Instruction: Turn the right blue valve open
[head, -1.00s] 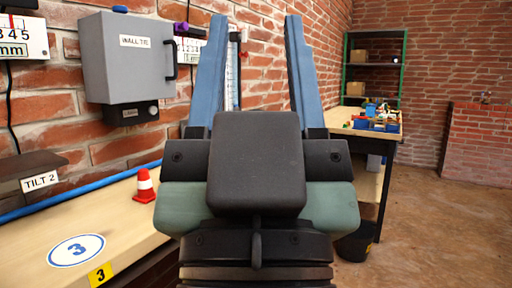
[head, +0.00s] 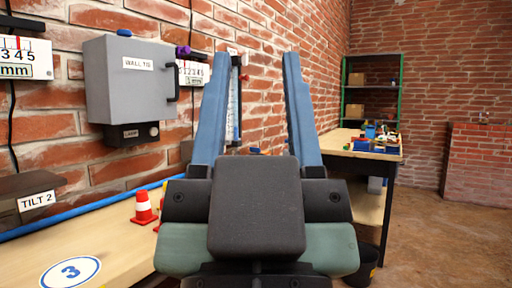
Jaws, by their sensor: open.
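No blue valve can be made out for certain. A small blue piece (head: 124,32) sits on top of the grey wall box (head: 126,85) at the left, and a blue pipe (head: 80,212) runs along the back of the bench. My gripper and wrist hide part of the wall and the bench.
A wooden bench (head: 120,245) runs along the wall at left, with an orange-and-white cone (head: 143,208) on it. A table (head: 370,148) with coloured parts stands at right, before a green shelf (head: 372,95). The floor (head: 440,235) at right is open.

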